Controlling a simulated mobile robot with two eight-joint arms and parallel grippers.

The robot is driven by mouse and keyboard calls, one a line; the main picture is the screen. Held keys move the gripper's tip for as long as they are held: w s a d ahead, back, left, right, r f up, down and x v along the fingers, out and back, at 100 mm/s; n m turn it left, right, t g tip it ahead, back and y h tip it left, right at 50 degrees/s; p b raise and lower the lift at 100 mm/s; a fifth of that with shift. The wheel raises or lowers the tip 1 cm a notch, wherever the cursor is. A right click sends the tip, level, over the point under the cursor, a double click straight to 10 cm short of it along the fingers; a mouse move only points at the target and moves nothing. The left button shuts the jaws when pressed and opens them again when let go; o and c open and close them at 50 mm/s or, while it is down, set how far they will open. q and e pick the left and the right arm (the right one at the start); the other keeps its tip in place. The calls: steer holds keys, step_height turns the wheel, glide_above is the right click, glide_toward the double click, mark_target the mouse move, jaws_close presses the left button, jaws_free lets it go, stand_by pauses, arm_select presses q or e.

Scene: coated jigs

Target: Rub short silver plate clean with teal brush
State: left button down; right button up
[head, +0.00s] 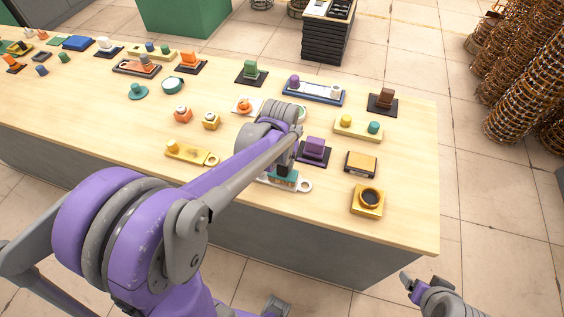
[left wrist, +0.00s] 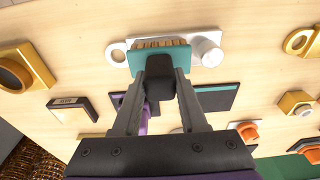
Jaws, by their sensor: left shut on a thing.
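The short silver plate (head: 305,186) lies near the table's front edge, pale, with a ring at one end. In the left wrist view the plate (left wrist: 117,52) also shows a pale round knob (left wrist: 207,48) at its other end. The teal brush (head: 284,176) is over the plate's middle, between ring and knob; its tan bristles face the plate (left wrist: 160,42). I cannot tell if they touch it. My left gripper (left wrist: 160,85) is shut on the brush's black handle. My right gripper (head: 420,282) is off the table at the lower right; its jaws are unclear.
A purple block on a dark plate (head: 314,151) stands close behind the brush. A yellow plate with knob and ring (head: 188,153) lies to the left. Several other jigs fill the table behind.

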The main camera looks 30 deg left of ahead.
arm_select(q)
steer(key=shift+w+d, duration=0.25)
steer(key=shift+d, duration=0.65)
steer(key=shift+a, duration=0.15)
steer(key=shift+s+a, duration=0.15)
steer(key=shift+a, duration=0.35)
steer(key=shift+s+a, duration=0.15)
steer(key=shift+a, duration=0.35)
arm_select(e)
steer(key=shift+f, duration=0.15)
arm_select(q)
steer(key=shift+d, duration=0.1)
steer(key=shift+w+d+f, duration=0.1)
steer(key=shift+w+d, duration=0.05)
steer(key=shift+d, duration=0.6)
steer(key=shift+w+r+p, duration=0.15)
steer(key=shift+r+p, duration=1.6)
steer(key=shift+r, duration=1.9)
steer(key=shift+f, duration=0.15)
arm_select(e)
steer(key=r, duration=0.1)
steer(key=w+r, duration=0.1)
steer(key=r, duration=0.1)
steer(key=w+r, duration=0.1)
steer(key=r, duration=0.1)
steer(key=shift+w, duration=0.15)
